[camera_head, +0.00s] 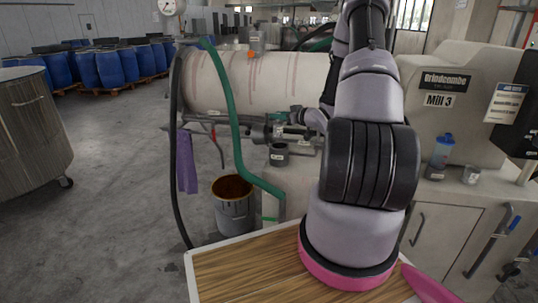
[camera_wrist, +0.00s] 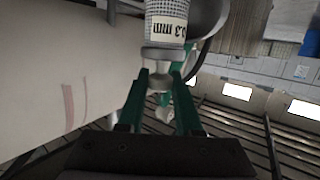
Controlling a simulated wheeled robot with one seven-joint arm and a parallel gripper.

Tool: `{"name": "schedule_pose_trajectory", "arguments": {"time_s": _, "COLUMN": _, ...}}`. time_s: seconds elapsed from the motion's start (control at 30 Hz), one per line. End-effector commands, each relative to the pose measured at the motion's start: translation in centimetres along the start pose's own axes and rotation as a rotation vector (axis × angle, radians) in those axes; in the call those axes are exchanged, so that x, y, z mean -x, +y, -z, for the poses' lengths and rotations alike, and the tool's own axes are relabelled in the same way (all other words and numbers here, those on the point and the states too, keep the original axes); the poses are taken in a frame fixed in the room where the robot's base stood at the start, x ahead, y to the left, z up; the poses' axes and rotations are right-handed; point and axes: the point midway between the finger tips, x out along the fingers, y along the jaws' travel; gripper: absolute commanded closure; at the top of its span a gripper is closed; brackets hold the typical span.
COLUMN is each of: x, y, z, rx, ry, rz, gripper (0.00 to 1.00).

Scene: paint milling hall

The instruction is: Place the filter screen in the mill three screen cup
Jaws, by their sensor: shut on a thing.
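In the wrist view, the green fingers of my gripper (camera_wrist: 159,82) are shut on the grey knob end of the filter screen (camera_wrist: 167,14). The screen is a pale cylinder with a mesh pattern and a label that appears to read 0.3 mm; its far end is cut off by the top edge. In the head view, my gripper (camera_head: 297,114) is small and partly hidden beside the mill's front fittings, and I cannot make out the screen there. A dark round cup (camera_head: 278,154) stands on the ledge just below; I cannot tell whether it is the screen cup.
The mill labelled Mill 3 (camera_head: 438,99) has a large cream drum (camera_head: 225,80). A green hose (camera_head: 228,100) hangs in front of it. A bucket (camera_head: 234,205) stands on the floor.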

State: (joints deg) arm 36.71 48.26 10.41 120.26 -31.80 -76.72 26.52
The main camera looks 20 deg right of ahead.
Motion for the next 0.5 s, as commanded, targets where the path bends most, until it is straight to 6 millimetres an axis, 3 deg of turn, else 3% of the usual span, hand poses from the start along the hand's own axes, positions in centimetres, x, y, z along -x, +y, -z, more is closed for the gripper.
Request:
{"name": "schedule_pose_trajectory", "arguments": {"time_s": 0.3, "x": -0.6, "y": 0.5, "z": -5.0, "rx": 0.001, "ry": 0.000, "rz": 0.016, "gripper": 1.00}}
{"name": "schedule_pose_trajectory", "arguments": {"time_s": 0.5, "x": -0.9, "y": 0.4, "z": -6.5, "rx": 0.002, "ry": 0.001, "rz": 0.016, "gripper": 1.00}}
